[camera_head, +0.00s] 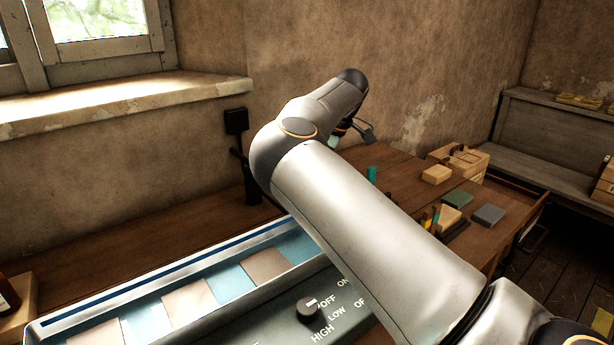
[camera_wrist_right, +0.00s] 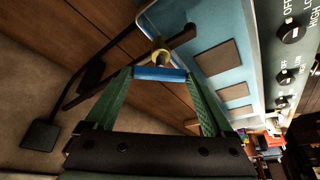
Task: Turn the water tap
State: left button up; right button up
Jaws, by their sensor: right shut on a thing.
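The water tap shows in the right wrist view as a blue bar handle (camera_wrist_right: 160,74) on a brass-coloured stem (camera_wrist_right: 159,50), with a dark pipe (camera_wrist_right: 130,66) running past it. My right gripper (camera_wrist_right: 160,75) has its two green fingers at the two ends of the blue handle and is shut on it. In the head view my right arm crosses the middle and hides the handle and most of the gripper. My left gripper is in neither view.
A blue-lined trough (camera_head: 190,305) with a control panel and knob (camera_head: 310,309) lies in front. A wooden table (camera_head: 395,178) with several blocks is at the right, a bench (camera_head: 545,140) beyond.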

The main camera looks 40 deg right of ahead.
jog(key=o, duration=1.1)
jog(key=v, duration=1.2)
jog(key=shift+s+d+r+p, duration=0.1)
jog(key=shift+r+p, duration=0.15)
jog(key=shift+p, duration=0.15)
